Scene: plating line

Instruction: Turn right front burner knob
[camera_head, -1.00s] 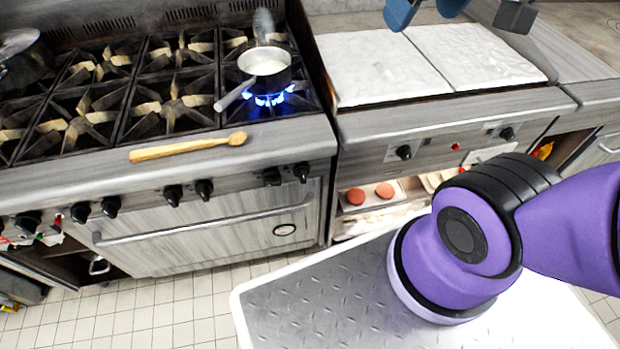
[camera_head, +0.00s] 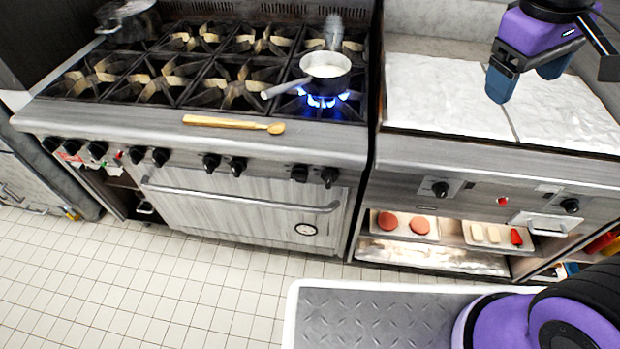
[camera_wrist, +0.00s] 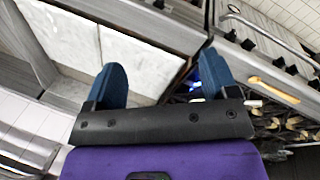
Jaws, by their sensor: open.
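The stove (camera_head: 270,140) has a row of black knobs along its front. The rightmost pair, the knob (camera_head: 329,177) and the knob (camera_head: 299,173) beside it, sit below the right front burner. That burner has a blue flame (camera_head: 322,101) under a small saucepan (camera_head: 327,70) with pale contents. My gripper (camera_head: 530,78) is open and empty above the white griddle top, to the right of and higher than these knobs. In the wrist view my gripper (camera_wrist: 160,85) shows two blue fingers spread apart, with nothing between them.
A wooden spoon (camera_head: 235,124) lies on the stove's front ledge. The griddle (camera_head: 450,95) stands right of the stove, with its own knobs (camera_head: 440,188). Trays (camera_head: 405,226) of food sit on a shelf below. A dark pot (camera_head: 128,20) is at back left.

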